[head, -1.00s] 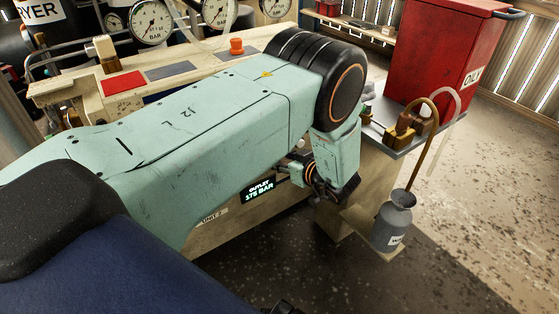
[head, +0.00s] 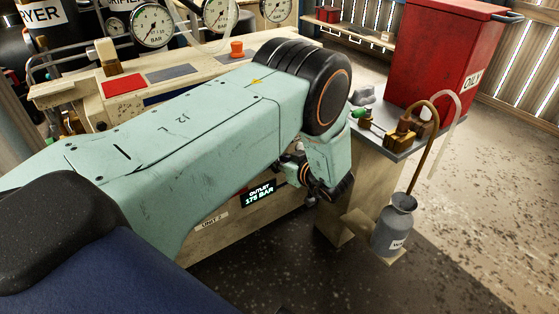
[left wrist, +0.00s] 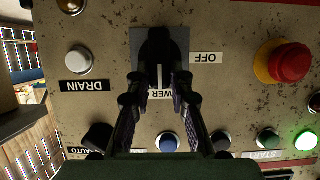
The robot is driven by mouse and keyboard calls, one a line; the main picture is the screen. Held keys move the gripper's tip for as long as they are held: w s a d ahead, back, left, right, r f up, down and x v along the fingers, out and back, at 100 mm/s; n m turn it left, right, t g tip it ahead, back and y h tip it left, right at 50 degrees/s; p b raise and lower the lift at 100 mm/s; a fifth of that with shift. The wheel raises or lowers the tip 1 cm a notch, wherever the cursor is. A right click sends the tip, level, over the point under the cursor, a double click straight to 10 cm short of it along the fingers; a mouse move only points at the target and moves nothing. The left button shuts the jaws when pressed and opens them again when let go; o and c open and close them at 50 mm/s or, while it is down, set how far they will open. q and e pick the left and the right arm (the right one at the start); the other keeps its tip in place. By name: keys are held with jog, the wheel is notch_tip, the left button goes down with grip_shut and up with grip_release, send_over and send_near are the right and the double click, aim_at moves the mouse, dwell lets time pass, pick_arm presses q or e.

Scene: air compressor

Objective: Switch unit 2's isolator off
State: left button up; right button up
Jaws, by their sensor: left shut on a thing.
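The isolator, a black rotary handle (left wrist: 158,48) on a grey plate, is upside down in the left wrist view. An OFF label is to its right, and a partly hidden label ending in "WER" is below. A pale line on the handle runs vertically in the picture. My left gripper (left wrist: 164,78) has its fingers on both sides of the handle and is shut on it. In the head view my left arm reaches across unit 2, marked by a small label (head: 211,222); its gripper and the isolator are hidden there. My right gripper is not in view.
Near the isolator are a red mushroom button (left wrist: 290,62) on yellow, a white DRAIN button (left wrist: 79,60), a blue button (left wrist: 168,142) and a lit green button (left wrist: 306,140). The outlet display (head: 258,194) reads 175 BAR. A grey bottle (head: 395,226) stands beside the bench.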

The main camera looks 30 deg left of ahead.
aim_at(273, 170)
pick_arm(q)
jog(key=shift+a, duration=0.1)
grip_shut()
jog(key=shift+s+a+f+n+t+p, duration=0.15)
jog(key=shift+s+f+n+t+p, duration=0.35)
jog(key=shift+n+t, duration=1.25)
jog(key=shift+s+a+f+n+t+p, duration=0.15)
jog(key=shift+n+t+p, duration=0.55)
jog(key=shift+n, duration=2.1)
jog(key=shift+s+a+f+n+t+p, duration=0.15)
jog(key=shift+s+f+n+t+p, duration=0.3)
jog(key=shift+n+t, duration=1.3)
jog(key=shift+w+r+n+g, duration=0.15)
jog(key=shift+w+n+g, duration=0.05)
jog(key=shift+n+g, duration=0.35)
jog(key=o, duration=0.9)
grip_release()
jog(key=shift+s+d, duration=0.1)
